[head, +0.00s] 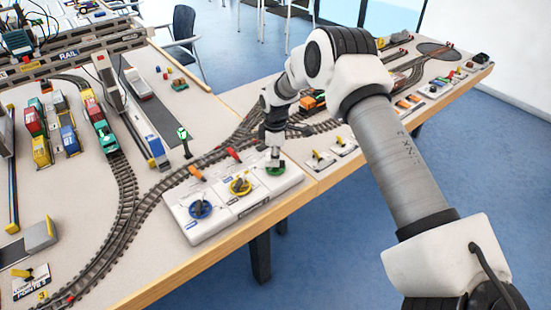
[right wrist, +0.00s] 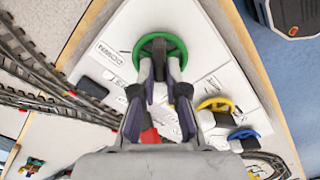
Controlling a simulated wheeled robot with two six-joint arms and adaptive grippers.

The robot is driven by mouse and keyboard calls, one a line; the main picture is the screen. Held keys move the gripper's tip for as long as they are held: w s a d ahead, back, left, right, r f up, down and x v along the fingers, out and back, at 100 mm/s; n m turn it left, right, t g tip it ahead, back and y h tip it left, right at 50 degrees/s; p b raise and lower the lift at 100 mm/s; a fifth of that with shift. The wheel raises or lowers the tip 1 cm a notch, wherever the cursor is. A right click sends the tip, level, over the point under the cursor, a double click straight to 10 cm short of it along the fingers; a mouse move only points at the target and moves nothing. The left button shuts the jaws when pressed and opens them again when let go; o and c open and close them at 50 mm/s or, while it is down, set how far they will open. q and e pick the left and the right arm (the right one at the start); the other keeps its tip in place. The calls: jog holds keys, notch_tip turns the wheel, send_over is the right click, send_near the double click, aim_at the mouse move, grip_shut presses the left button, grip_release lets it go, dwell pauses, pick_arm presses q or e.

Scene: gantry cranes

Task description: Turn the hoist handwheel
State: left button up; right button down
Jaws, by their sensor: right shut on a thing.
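A green handwheel (head: 275,171) sits at the right end of a white control panel (head: 225,226) near the table's front edge. In the right wrist view the green wheel (right wrist: 160,36) has a label reading DOWN beside it. My right gripper (head: 275,159) reaches down onto this wheel from above. In the wrist view the gripper (right wrist: 159,72) has its fingers shut on the wheel, inside or over the near part of its rim; the exact contact is partly hidden. A yellow handwheel (head: 240,186) and a blue handwheel (head: 200,209) stand to the left on the same panel. My left gripper is not in view.
An orange lever (head: 197,173) and a red lever (head: 233,154) stand behind the wheels. Curved track (head: 122,200) runs behind the panel. A green signal (head: 184,138) stands upright nearby. Toy trucks (head: 65,130) and a gantry labelled RAIL (head: 70,55) are at the left.

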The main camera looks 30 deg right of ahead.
dwell(0.3)
jog(key=c, duration=1.2)
grip_release()
notch_tip(320, 180, up, 12)
